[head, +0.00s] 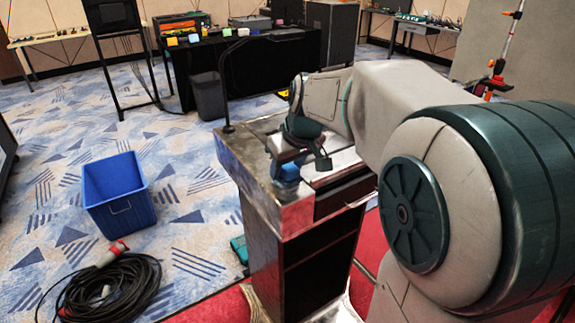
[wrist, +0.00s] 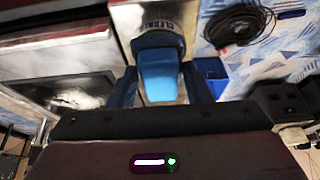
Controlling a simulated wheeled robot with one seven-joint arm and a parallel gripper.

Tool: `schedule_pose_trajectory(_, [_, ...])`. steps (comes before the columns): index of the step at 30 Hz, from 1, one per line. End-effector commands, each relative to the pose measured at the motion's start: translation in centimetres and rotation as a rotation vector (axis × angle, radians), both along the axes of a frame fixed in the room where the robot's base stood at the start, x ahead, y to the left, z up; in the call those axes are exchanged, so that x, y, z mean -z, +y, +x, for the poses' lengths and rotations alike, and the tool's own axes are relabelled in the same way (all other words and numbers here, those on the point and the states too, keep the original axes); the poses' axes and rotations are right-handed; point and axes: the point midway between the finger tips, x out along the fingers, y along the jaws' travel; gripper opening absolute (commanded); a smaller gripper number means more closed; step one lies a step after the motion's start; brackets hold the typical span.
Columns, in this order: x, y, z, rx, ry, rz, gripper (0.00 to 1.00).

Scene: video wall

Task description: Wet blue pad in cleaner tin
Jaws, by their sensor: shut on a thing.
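My gripper (wrist: 161,88) is shut on the blue pad (wrist: 158,76), with a finger on each side of it in the wrist view. The pad's near part is bright blue and its far part is darker. In the head view the pad (head: 286,172) shows below my gripper (head: 290,160), over the left part of the lectern top. I cannot make out the tin in the head view.
The dark lectern (head: 275,235) has a metallic top and a thin gooseneck lamp (head: 226,90). A blue crate (head: 120,195) and a coiled black cable (head: 110,290) lie on the carpet to the left. A grey bin (head: 208,96) stands behind.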

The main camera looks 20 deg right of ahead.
Motion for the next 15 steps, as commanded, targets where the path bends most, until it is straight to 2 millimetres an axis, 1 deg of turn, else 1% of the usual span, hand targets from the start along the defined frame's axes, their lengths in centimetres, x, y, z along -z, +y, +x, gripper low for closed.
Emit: schedule_pose_trajectory(15, [0.53, 0.00, 0.00, 0.000, 0.000, 0.000, 0.26])
